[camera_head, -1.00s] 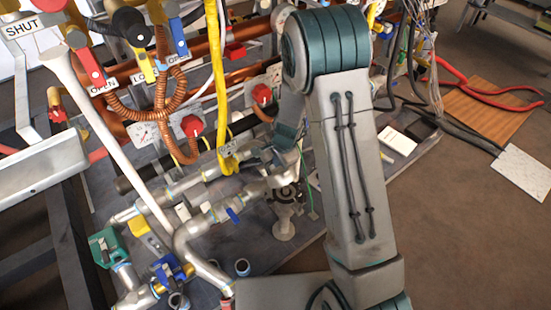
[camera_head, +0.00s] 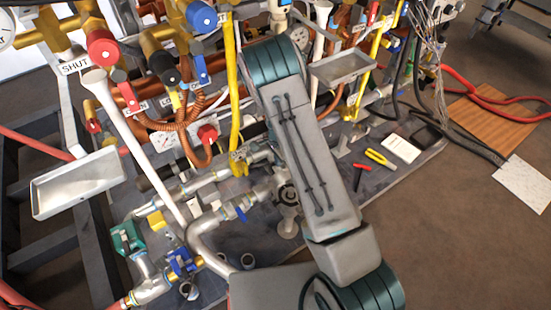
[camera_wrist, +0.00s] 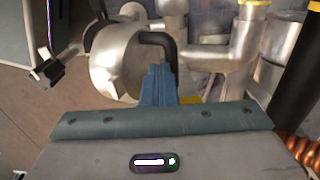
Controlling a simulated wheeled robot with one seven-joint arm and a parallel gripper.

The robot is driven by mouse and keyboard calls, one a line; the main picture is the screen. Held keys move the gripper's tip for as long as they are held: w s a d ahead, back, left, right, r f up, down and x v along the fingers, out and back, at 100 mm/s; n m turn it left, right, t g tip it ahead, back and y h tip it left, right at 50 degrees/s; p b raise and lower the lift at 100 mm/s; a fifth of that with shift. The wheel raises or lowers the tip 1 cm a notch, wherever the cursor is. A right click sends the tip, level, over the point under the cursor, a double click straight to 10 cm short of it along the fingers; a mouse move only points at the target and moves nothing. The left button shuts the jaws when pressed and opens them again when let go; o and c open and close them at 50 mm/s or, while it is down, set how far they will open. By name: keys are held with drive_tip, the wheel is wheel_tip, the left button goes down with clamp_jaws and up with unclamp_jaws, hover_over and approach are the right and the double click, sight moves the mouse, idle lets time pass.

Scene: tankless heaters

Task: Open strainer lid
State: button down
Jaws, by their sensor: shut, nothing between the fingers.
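In the wrist view, a round silver metal body (camera_wrist: 112,68), which looks like the strainer, stands just ahead and to the left of my fingers. A black bent handle (camera_wrist: 158,40) arches beside its right edge. I cannot tell whether the lid is open or shut. My gripper (camera_wrist: 158,72) has its blue fingers together and empty, with the tips close below the black handle; contact is not clear. In the head view, my forearm hides my gripper. Silver pipework (camera_head: 262,193) and a dark handwheel (camera_head: 287,194) show beside the forearm.
Silver pipes (camera_wrist: 225,55) crowd the space right of my fingers in the wrist view. In the head view, copper and yellow pipes with coloured valves (camera_head: 103,46) fill the upper left. Metal trays (camera_head: 78,183) flank the rig. Brown floor (camera_head: 440,240) is clear at the lower right.

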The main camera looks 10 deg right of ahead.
drive_tip(key=shift+w+a+f, duration=0.15)
drive_tip(key=shift+w+a, duration=0.05)
drive_tip(key=shift+w, duration=0.3)
drive_tip(key=shift+w+a+f, duration=0.15)
drive_tip(key=shift+w+a, duration=0.05)
drive_tip(key=shift+w, duration=0.25)
